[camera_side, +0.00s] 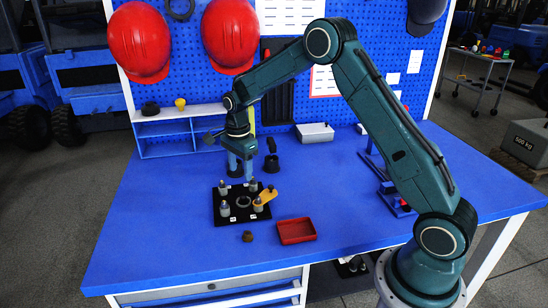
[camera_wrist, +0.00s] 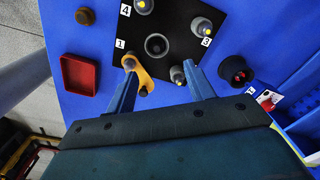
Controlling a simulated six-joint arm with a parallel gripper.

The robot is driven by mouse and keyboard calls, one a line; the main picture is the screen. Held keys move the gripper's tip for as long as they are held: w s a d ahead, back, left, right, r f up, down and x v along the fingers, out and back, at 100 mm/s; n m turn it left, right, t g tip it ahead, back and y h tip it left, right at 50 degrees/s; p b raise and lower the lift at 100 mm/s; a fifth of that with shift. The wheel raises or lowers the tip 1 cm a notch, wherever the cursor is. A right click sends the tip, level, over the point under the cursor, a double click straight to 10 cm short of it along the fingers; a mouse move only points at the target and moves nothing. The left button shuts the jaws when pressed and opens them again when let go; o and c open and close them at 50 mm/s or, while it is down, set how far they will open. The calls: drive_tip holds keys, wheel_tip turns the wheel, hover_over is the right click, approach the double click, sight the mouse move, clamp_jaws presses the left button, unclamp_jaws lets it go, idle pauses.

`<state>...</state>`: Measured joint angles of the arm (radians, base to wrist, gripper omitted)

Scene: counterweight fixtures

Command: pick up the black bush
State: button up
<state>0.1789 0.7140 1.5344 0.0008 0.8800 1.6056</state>
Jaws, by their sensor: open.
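My gripper (camera_side: 241,178) points down above the rear of the black board; its blue fingers are apart, with nothing between them, also in the wrist view (camera_wrist: 160,70). The board (camera_side: 230,213) carries grey posts, a central grey-dark ring (camera_wrist: 157,45) and an orange link (camera_wrist: 140,72). A round black piece with red inside (camera_wrist: 236,70) lies beyond the board. A small dark brown cylinder (camera_side: 247,236) stands near the tray, also in the wrist view (camera_wrist: 85,16). I cannot tell for sure which of these is the black bush.
A red tray (camera_side: 296,231) sits in front of the board. A black piece with an upright stem (camera_side: 271,162) stands behind it. A blue shelf (camera_side: 165,137) with a black ring (camera_side: 150,107) and a yellow piece (camera_side: 180,103) stands at the back left. The left tabletop is clear.

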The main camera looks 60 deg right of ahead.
drive_tip(key=shift+r, duration=1.95)
drive_tip(key=shift+c, duration=0.8)
drive_tip(key=n, duration=0.7)
drive_tip(key=shift+s+r, duration=0.15)
drive_tip(key=shift+s, duration=0.2)
hover_over(244, 197)
drive_tip(key=shift+a+f, duration=0.1)
drive_tip(key=shift+f, duration=4.2)
drive_tip(key=shift+f, duration=0.1)
